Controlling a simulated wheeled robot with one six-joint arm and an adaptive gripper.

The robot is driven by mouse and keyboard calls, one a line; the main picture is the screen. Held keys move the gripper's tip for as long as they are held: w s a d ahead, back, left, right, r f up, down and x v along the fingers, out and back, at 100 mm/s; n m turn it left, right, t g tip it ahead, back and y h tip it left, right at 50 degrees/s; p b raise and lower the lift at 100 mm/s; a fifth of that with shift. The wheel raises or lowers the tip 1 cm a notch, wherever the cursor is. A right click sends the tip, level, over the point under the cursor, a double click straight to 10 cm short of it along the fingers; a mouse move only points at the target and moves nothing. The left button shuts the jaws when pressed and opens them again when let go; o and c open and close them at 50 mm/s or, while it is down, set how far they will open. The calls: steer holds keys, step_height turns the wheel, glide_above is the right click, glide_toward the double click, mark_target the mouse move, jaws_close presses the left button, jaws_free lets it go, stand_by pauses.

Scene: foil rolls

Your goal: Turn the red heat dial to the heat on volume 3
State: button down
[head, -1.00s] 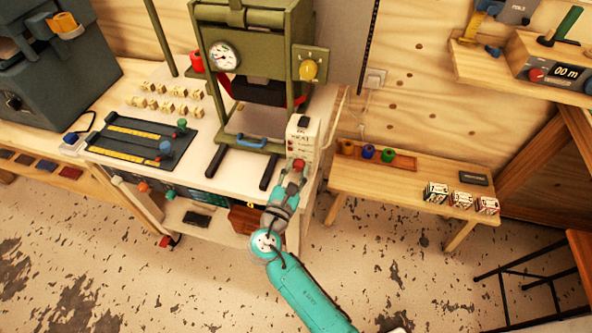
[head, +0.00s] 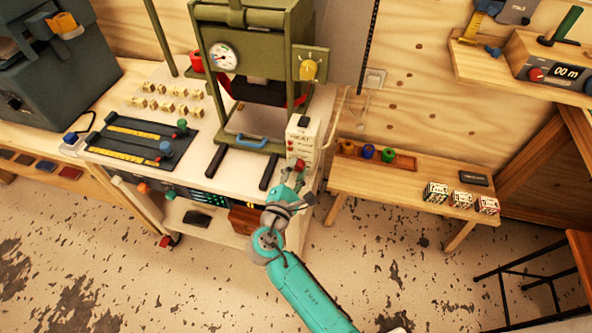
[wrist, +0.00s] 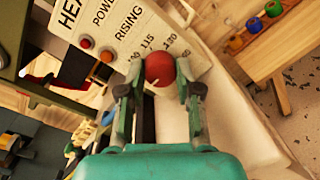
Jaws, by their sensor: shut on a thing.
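The red heat dial (wrist: 159,68) is a round knob on a white panel (wrist: 105,32) marked HEAT, POWER and RISING. Printed numbers, among them 115, run around the dial; others are partly hidden or too small to read surely. A small pale mark shows on the dial's lower edge. My gripper (wrist: 158,88) is shut on the dial, one finger on each side. In the head view the dial (head: 300,165) sits at the front right of the press bench, with my gripper (head: 295,176) at it from below.
The green press (head: 250,60) with a gauge and a yellow knob (head: 308,70) stands behind the panel. Two black handles (head: 269,171) lie left of the dial. A low wooden bench (head: 400,180) with coloured rolls and blocks stands right. The floor in front is open.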

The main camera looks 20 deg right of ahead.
steer(key=m, duration=0.5)
steer(key=shift+y, duration=0.4)
steer(key=m, duration=0.5)
steer(key=shift+d+t, duration=0.1)
steer(key=shift+t, duration=0.2)
steer(key=m+y, duration=0.1)
steer(key=m, duration=0.4)
steer(key=shift+s+m, duration=0.1)
steer(key=shift+m, duration=0.2)
steer(key=m, duration=0.5)
steer(key=shift+d+t, duration=0.1)
steer(key=shift+t, duration=0.2)
steer(key=shift+f+m, duration=0.1)
steer(key=shift+m, duration=0.2)
steer(key=c, duration=0.8)
jaws_free()
steer(key=v, duration=1.2)
steer(key=shift+s, duration=0.1)
